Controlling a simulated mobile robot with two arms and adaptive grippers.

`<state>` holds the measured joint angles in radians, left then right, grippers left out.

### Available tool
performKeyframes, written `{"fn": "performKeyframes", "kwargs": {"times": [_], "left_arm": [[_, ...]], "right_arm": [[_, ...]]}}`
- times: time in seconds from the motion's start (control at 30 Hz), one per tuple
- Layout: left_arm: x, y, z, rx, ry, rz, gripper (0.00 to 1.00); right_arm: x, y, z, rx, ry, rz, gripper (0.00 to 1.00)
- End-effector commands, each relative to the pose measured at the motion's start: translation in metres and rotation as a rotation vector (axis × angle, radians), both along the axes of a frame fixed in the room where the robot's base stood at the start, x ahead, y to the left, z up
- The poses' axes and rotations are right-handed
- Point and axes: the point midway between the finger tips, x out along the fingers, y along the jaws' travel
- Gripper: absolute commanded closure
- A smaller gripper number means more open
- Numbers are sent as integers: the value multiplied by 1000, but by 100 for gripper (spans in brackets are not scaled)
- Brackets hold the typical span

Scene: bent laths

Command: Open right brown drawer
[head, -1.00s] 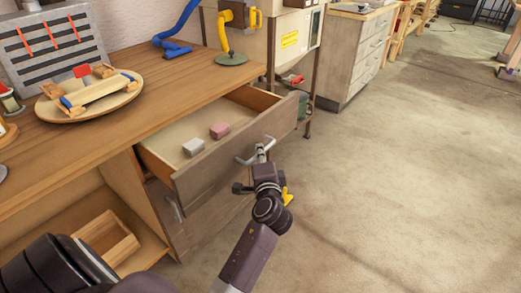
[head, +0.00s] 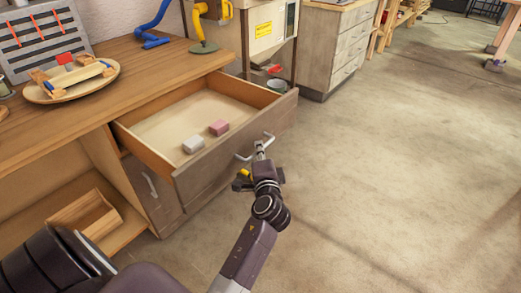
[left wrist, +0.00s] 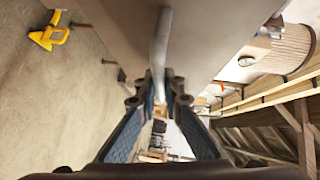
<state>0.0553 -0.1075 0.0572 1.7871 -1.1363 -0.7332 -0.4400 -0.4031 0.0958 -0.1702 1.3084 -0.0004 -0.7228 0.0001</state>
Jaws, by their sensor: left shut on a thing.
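The right brown drawer (head: 240,146) is pulled well out from under the wooden workbench in the head view. A white block (head: 193,145) and a pink block (head: 219,128) lie inside it. My left gripper (head: 260,150) is shut on the drawer's metal bar handle (head: 268,138). In the left wrist view the handle (left wrist: 161,50) runs between the two fingers (left wrist: 160,90), in front of the drawer face (left wrist: 205,35). My right gripper is not in view.
A workbench top (head: 130,95) carries a round tray (head: 100,82). Another drawer front with a handle (head: 151,183) sits below left, beside an open shelf with a wooden box (head: 85,218). The floor (head: 400,170) to the right is clear.

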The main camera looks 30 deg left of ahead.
Motion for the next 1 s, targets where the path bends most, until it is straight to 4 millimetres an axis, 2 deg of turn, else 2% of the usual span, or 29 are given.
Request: {"fn": "performKeyframes", "kwargs": {"times": [0.27,0.3,0.43,0.73,0.87,1.0], "left_arm": [[-1,1,-1,-1,2,3,100],[-1,1,-1,-1,2,3,90],[0,0,-1,-1,2,2,76],[0,0,1,0,0,1,75],[0,0,14,-1,-5,2,75],[1,0,42,1,-9,1,75]], "right_arm": [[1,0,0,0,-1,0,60],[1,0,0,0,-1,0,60],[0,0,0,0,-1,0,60],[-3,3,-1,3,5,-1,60],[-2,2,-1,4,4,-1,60],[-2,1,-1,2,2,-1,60]]}}
